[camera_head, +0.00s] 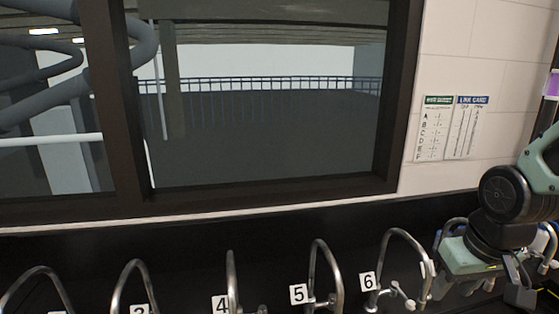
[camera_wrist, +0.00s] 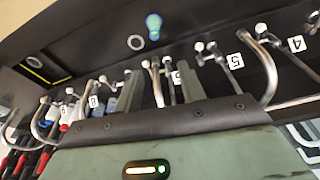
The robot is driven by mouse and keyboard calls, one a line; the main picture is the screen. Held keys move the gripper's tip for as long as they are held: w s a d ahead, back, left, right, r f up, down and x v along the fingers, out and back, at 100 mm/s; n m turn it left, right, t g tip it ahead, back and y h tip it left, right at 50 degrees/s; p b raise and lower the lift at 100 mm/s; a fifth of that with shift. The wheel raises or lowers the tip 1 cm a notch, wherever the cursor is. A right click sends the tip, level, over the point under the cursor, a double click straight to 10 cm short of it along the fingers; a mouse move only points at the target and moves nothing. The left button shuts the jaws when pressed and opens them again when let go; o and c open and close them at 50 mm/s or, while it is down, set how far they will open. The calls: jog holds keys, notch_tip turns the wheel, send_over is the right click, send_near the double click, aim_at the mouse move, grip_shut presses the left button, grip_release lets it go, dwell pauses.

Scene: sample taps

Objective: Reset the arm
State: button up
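My gripper shows in the wrist view (camera_wrist: 158,72), with two grey fingers rising apart from a dark edge above my green wrist housing. Nothing is visibly held between them; a curved metal tap shows behind the gap. In the head view my arm hangs at the right edge, its green end low beside tap 6 (camera_head: 395,265). The fingertips are not clear there, and I cannot tell whether my arm touches a tap.
A row of curved taps with number cards, including 4 (camera_head: 231,280) and 5 (camera_head: 318,270), runs along the dark back panel. A large window (camera_head: 265,110) is behind. Two charts (camera_head: 452,128) hang on the wall. Red-handled items (camera_wrist: 28,160) show lower left in the wrist view.

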jog(key=s+a+f+n+g+b, duration=0.1)
jog(key=s+a+f+n+b, duration=0.2)
jog(key=s+a+f+b, duration=0.3)
jog(key=s+a+f+n+g+b, duration=0.1)
jog(key=s+a+f+n+b, duration=0.3)
jog(key=s+a, duration=0.3)
jog(key=a+f+b, duration=0.1)
jog(key=a, duration=0.3)
jog(key=shift+a+f+n+g+y+b, duration=0.2)
jog(key=shift+f+n+g+y+b, duration=0.1)
jog(key=shift+f+b, duration=0.1)
dwell(0.3)
